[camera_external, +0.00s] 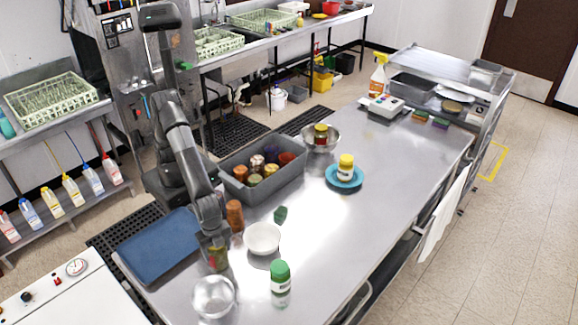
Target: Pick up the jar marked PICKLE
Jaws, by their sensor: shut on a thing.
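My gripper (215,248) points down at the near left part of the steel table and is shut on a small jar (218,262) with greenish and reddish colours. The fingers hide much of this jar, and I cannot read its label or tell whether it touches the table. Other jars are in view: a green-lidded one (280,285) at the near edge, a yellow-lidded one (346,166) on a blue plate (332,180), and one (321,134) in a metal bowl (333,146). No label reads clearly as PICKLE.
A grey bin (282,187) holds several jars. A brown cylinder (235,216), a white bowl (262,238), a metal bowl (214,297) and a blue tray (158,246) surround my gripper. A green sponge (281,214) lies nearby.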

